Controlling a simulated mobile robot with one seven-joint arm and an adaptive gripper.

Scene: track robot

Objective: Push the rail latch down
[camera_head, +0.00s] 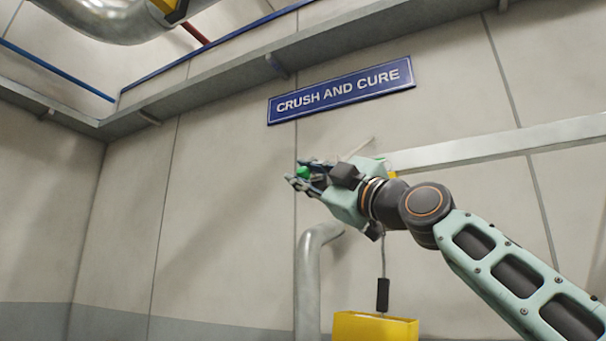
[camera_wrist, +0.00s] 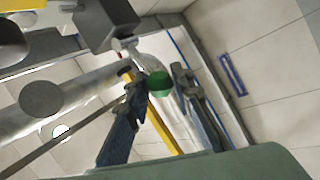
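My gripper (camera_head: 300,178) is at the middle of the head view, raised in front of the wall below the blue sign. A green knob or grip (camera_head: 303,172) shows at its fingertips. In the wrist view my gripper (camera_wrist: 160,80) has its two fingers spread, with the green piece (camera_wrist: 159,84) between their tips. The green piece seems to sit at the end of a pale curved lever (camera_wrist: 148,62). I cannot tell whether either finger touches it. No part is clearly recognisable as the rail latch; the green-ended lever may be it. My wrist hides part of the rail.
A pale rail (camera_head: 500,147) runs along the wall to the right. A yellow box (camera_head: 375,329) with a dark handle (camera_head: 383,294) hangs below my wrist. A grey pipe (camera_head: 308,275) bends beside it. A sign (camera_head: 341,89) is above. The wall at left is clear.

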